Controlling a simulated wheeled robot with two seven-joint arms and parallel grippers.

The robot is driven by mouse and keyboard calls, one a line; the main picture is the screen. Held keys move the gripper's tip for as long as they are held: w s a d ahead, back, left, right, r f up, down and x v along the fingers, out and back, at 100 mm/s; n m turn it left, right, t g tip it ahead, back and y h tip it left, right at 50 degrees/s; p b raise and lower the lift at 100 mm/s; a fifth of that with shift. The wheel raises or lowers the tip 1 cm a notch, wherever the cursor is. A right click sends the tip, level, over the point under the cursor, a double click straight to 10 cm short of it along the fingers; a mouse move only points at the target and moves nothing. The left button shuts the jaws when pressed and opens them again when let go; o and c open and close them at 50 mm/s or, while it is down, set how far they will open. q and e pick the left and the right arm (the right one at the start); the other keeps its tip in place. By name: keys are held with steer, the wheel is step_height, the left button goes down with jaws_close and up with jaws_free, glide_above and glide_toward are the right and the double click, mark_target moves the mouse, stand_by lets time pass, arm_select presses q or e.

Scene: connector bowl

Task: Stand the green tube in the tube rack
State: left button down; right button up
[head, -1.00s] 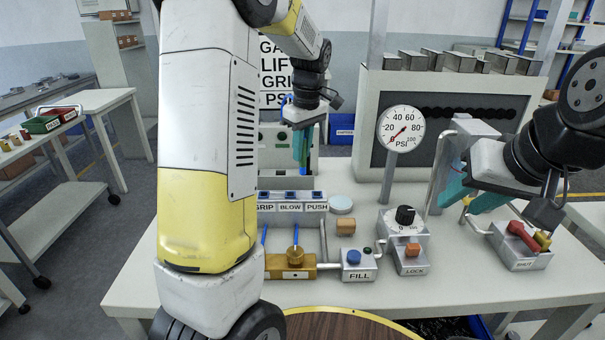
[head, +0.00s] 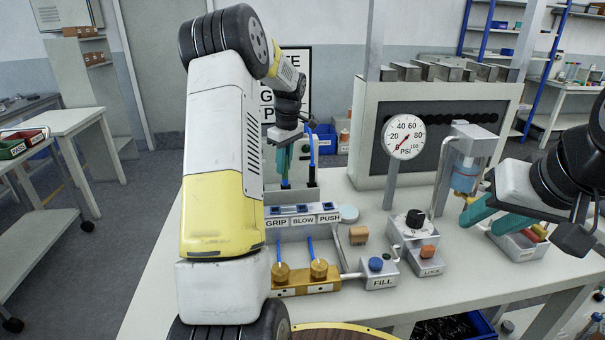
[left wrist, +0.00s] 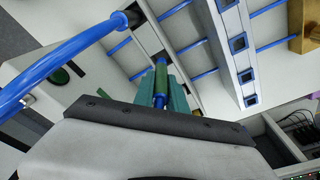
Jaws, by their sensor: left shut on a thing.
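My right gripper (head: 478,222) is open and appears empty at the right.
A pressure gauge (head: 403,137) stands mid-bench. In front are a brass valve block (head: 305,288), a FILL box (head: 377,271) and a LOCK box (head: 414,247). A blue hose (left wrist: 60,62) crosses close to the left wrist camera. Bare bench top (head: 460,275) shows at the front right.

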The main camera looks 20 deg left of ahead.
mark_target(285, 184)
arm_select(q)
steer(key=shift+f, duration=2)
steer(key=shift+d+f, duration=0.1)
steer(key=c, duration=1.3)
jaws_free()
steer(key=shift+c, duration=0.2)
